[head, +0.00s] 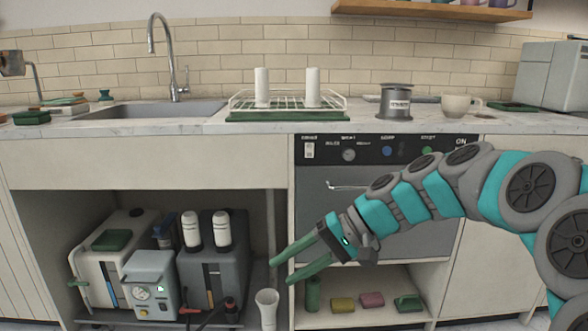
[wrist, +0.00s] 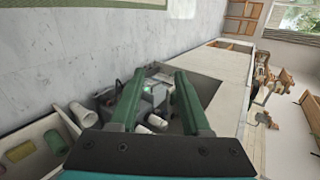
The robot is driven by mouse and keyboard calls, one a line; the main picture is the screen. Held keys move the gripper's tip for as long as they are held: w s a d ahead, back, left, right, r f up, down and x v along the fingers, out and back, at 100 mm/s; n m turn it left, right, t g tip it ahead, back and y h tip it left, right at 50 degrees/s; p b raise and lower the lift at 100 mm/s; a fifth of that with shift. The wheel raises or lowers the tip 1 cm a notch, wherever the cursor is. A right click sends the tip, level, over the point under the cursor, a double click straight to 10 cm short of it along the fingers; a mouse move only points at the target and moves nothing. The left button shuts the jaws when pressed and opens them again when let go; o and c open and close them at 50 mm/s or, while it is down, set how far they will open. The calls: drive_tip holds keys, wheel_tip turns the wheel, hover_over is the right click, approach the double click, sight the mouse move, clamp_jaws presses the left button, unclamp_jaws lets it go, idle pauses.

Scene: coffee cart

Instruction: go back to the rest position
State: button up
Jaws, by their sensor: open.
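My gripper (head: 275,271) is open and empty, with two green fingers pointing left in the head view. It is in front of the cabinet below the counter, at the right side of the open compartment. In the wrist view my gripper (wrist: 157,75) shows its two fingers apart with nothing between them; the machines in the compartment lie beyond. My arm comes in from the right edge of the head view and passes in front of the grey appliance front.
A white cup (head: 267,308) stands low, just below my fingers. The open compartment holds a grey control box (head: 152,285) and a dark tank (head: 213,270). Sponges (head: 372,299) lie on the low shelf. A grey tin (head: 395,102) and dish rack (head: 288,114) stand on the counter.

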drive_tip(key=s+d+f+g+h, duration=0.1)
drive_tip(key=s+d+f+h, duration=0.15)
drive_tip(key=s, duration=0.45)
drive_tip(key=s+d+f+h, duration=0.1)
drive_tip(key=s+f+h, duration=0.25)
drive_tip(key=s, duration=0.35)
drive_tip(key=s+d+f+h+p, duration=0.1)
drive_tip(key=s+d+f+h, duration=0.3)
drive_tip(key=s+d+f, duration=0.3)
drive_tip(key=s+d, duration=0.5)
drive_tip(key=s, duration=0.1)
drive_tip(key=shift+s+h+p, duration=0.15)
drive_tip(key=shift+h+p, duration=0.2)
drive_tip(key=shift+h, duration=0.05)
